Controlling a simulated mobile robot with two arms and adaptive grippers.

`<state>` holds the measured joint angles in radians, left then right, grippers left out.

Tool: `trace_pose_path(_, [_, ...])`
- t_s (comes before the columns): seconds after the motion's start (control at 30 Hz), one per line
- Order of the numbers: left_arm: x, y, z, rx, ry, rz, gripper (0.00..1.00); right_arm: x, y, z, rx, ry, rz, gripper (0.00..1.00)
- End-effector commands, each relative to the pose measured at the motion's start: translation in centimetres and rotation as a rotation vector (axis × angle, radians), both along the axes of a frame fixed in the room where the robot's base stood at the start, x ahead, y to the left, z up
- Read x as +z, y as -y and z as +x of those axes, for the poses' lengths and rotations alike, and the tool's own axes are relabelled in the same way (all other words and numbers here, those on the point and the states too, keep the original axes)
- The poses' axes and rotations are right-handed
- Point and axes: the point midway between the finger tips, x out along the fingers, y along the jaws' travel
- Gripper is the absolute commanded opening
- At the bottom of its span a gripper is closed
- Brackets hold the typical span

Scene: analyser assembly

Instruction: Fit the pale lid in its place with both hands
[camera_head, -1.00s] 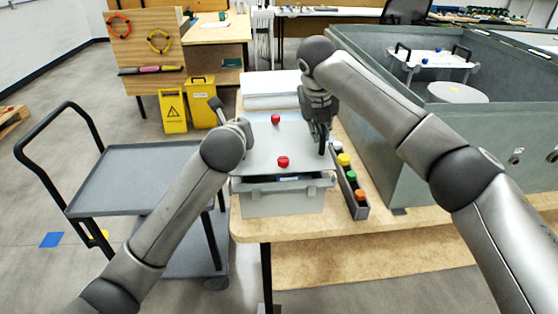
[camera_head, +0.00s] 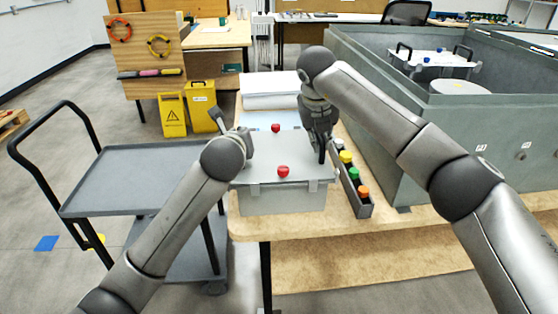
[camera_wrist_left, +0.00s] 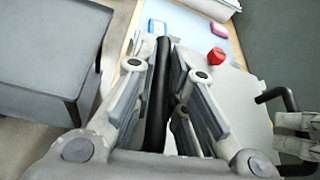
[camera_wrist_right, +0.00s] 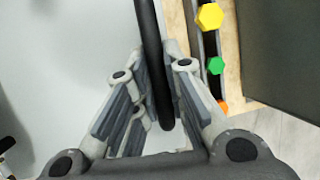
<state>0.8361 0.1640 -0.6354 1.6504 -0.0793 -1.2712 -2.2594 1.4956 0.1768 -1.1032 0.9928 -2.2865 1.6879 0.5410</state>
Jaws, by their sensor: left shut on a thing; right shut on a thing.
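The pale lid (camera_head: 262,160) carries two red knobs, a near one (camera_head: 283,172) and a far one (camera_head: 276,128). It lies about level over the grey box (camera_head: 283,200), and I see no clear gap along the front edge. My left gripper (camera_head: 244,136) is at the lid's left side, partly hidden by its wrist. In the left wrist view it is shut on a black bar handle (camera_wrist_left: 160,85). My right gripper (camera_head: 321,150) is at the lid's right side, shut on another black bar handle (camera_wrist_right: 152,50). The box's back and sides are mostly hidden.
A narrow rack (camera_head: 353,190) with coloured caps stands close to the right of the box. A big grey bin (camera_head: 400,140) stands further right. A grey trolley (camera_head: 140,180) is left of the wooden table (camera_head: 400,222). A pale case (camera_head: 268,100) lies behind.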

Motion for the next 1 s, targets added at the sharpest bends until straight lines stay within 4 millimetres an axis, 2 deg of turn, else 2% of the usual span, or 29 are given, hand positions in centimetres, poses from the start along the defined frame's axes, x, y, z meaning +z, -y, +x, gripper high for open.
trace_pose_path(0.1, [-0.7,-0.1,0.0,0.002,0.004,0.0,0.0,-0.8,0.1,0.0,-0.002,0.002,-0.001,0.0])
trace_pose_path(0.13, [-0.7,-0.1,0.0,0.003,0.0,0.001,0.15,-0.7,0.1,0.0,-0.003,0.001,-0.001,0.14])
trace_pose_path(0.3, [-0.6,-0.1,0.0,0.002,0.0,0.001,0.34,-0.6,0.1,0.0,-0.003,0.001,-0.001,0.34])
trace_pose_path(0.6, [-0.5,0.0,-0.1,0.0,0.0,0.0,0.34,-0.6,0.0,0.0,0.0,0.0,0.0,0.34])
trace_pose_path(0.73, [-0.2,0.0,-0.7,0.0,0.001,0.0,0.34,-0.6,0.0,0.0,0.0,0.0,0.0,0.34])
trace_pose_path(0.87, [0.5,0.0,-2.4,-0.001,0.003,0.001,0.34,-0.6,0.0,0.0,0.0,0.0,0.0,0.34])
trace_pose_path(1.0, [1.5,0.0,-4.9,-0.001,0.003,0.001,0.34,-0.6,0.0,0.0,0.0,0.0,0.0,0.34])
